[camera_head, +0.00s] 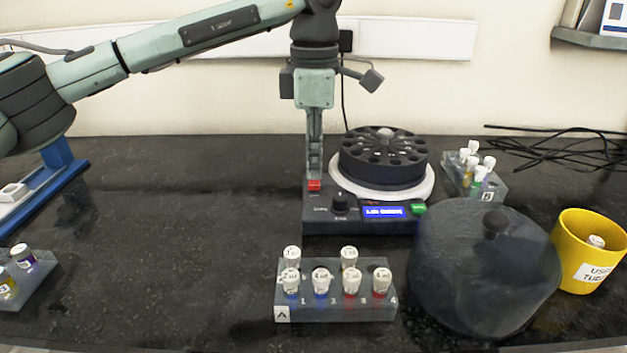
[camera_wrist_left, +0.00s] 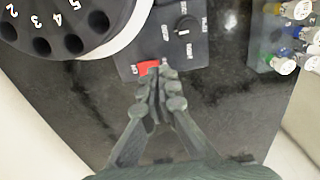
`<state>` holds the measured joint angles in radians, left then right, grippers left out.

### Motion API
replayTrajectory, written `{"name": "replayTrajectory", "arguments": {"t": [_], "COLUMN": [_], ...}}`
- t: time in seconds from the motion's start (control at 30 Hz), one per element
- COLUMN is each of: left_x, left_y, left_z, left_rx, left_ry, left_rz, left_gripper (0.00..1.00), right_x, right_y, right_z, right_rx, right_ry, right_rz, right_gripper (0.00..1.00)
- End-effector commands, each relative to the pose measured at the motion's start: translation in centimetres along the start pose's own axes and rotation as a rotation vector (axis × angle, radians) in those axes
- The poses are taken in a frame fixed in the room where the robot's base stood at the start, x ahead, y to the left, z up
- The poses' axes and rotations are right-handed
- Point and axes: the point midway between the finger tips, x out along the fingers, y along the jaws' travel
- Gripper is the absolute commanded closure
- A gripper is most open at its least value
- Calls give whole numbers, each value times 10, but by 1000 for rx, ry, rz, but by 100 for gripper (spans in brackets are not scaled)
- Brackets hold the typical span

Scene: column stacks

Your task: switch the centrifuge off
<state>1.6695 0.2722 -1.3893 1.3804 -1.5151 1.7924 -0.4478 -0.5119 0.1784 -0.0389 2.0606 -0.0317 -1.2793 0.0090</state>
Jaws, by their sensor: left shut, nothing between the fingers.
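The centrifuge (camera_head: 325,222) stands at the back middle of the bench, its black rotor (camera_head: 383,158) uncovered. Its front panel has a red switch (camera_head: 314,186) at the left, a black knob (camera_head: 340,202), a lit blue display (camera_head: 384,211) and a green button (camera_head: 418,208). My left gripper (camera_head: 314,176) is shut and empty, pointing down at the red switch. In the left wrist view its fingertips (camera_wrist_left: 158,76) are at the edge of the red switch (camera_wrist_left: 147,68) and partly cover it; I cannot tell whether they touch. My right gripper is not in view.
A dark lid (camera_head: 485,270) lies at front right beside a yellow used-tubes cup (camera_head: 582,255). Rack A (camera_head: 335,309) with capped tubes stands in front of the centrifuge. Another rack (camera_head: 490,190) stands right of it. Black cables (camera_head: 565,150) lie behind.

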Motion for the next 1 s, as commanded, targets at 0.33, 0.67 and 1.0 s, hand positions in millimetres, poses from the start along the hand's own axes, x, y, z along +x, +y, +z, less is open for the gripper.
{"name": "replayTrajectory", "arguments": {"t": [0.33,0.67,1.0], "left_x": [4,9,14], "left_y": [0,0,0], "left_z": [0,0,0], "left_rx": [0,0,0], "left_ry": [0,0,0], "left_rz": [0,0,0], "left_gripper": [100,100,100], "right_x": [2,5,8], "right_y": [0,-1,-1], "right_z": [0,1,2], "right_rx": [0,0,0], "right_ry": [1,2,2], "right_rz": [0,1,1], "right_gripper": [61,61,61]}}
